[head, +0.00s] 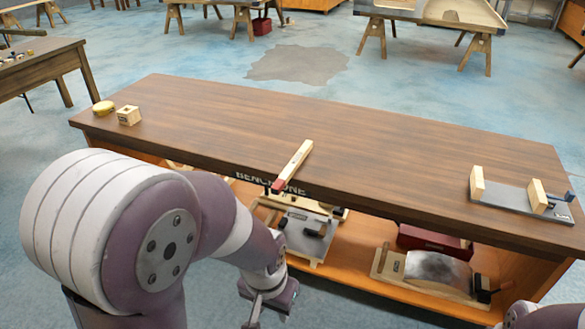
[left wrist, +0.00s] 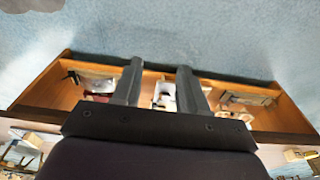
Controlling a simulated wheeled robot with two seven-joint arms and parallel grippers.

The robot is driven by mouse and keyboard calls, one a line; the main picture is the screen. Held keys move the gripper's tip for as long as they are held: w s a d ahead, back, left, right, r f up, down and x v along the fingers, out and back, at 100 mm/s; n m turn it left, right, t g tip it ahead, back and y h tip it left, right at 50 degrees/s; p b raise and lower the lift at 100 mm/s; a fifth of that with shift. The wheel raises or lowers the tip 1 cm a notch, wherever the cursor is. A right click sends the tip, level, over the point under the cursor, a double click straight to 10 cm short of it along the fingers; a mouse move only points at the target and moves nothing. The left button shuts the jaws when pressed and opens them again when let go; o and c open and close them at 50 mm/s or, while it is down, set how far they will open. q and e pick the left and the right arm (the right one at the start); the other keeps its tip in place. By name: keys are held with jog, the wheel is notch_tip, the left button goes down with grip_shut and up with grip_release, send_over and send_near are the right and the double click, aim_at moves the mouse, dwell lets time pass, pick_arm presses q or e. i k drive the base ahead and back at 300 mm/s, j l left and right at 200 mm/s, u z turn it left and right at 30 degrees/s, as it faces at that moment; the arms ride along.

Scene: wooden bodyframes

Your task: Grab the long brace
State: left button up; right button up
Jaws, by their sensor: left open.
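The long brace, a pale wooden bar (head: 296,163) with a dark red end, lies on the brown workbench (head: 340,130). Its red end sticks out at the bench's front edge. My left gripper (head: 254,314) hangs low in front of the bench, below and nearer than the brace, not touching it. In the left wrist view, its two dark fingers (left wrist: 157,85) stand apart with nothing held between them. I cannot make out the brace for sure in that view. At the lower right of the head view only a piece of my right arm shows; its gripper is out of frame.
The shelf under the benchtop holds a grey-plated fixture (head: 305,232), a red box (head: 432,240) and a wooden-based fixture (head: 437,272). The benchtop's middle is mostly clear.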

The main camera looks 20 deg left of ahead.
aim_at(279, 185)
jog(key=i+j+z, duration=0.1)
jog(key=i+j, duration=0.25)
jog(key=i+j+z, duration=0.1)
jog(key=i+j, duration=0.5)
jog(key=j, duration=0.2)
jog(key=i+j+z, duration=0.15)
jog(key=i+j, duration=0.15)
jog(key=i+j+z, duration=0.1)
jog(key=i+j, duration=0.2)
jog(key=j, duration=0.25)
jog(key=i+j+z, duration=0.1)
jog(key=i+j, duration=0.15)
jog(key=j, duration=0.2)
